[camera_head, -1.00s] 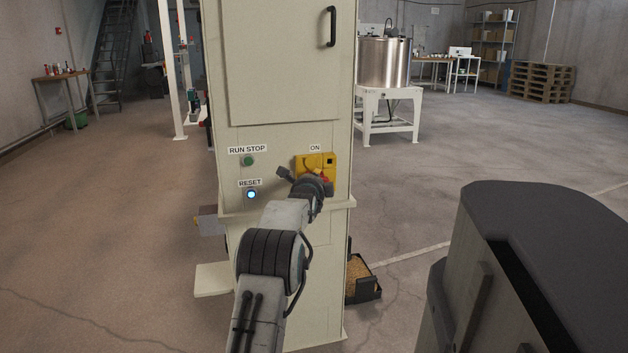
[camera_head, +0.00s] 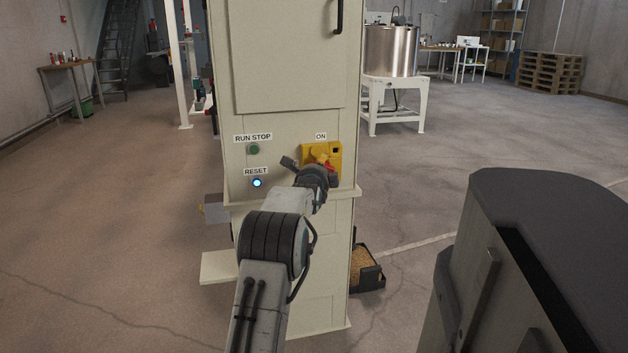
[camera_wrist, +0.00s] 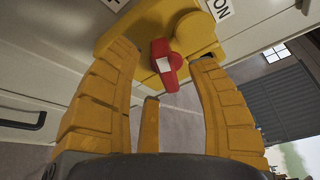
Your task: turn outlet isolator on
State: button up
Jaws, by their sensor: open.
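The outlet isolator is a yellow plate (camera_head: 336,153) with a red handle on the front of a pale cabinet, under a label reading ON. In the wrist view, the yellow isolator body (camera_wrist: 198,34) and its red handle (camera_wrist: 165,56) lie just beyond my fingertips. My gripper (camera_wrist: 165,60) is open, with a yellow finger on each side of the red handle. I cannot tell whether either finger touches it. In the head view my gripper (camera_head: 322,160) is in front of the isolator, and my wrist hides its lower part.
Left of the isolator are a green RUN STOP button (camera_head: 254,150) and a lit blue RESET button (camera_head: 257,183). The cabinet (camera_head: 290,70) has a ledge below the controls. A tray of grain-like material (camera_head: 364,268) sits at its lower right. Open floor lies to the left.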

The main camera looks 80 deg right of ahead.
jog(key=a+r, duration=0.1)
jog(key=a, duration=0.9)
jog(key=shift+a+r, duration=0.2)
jog(key=shift+r, duration=0.1)
jog(key=shift+o, duration=0.2)
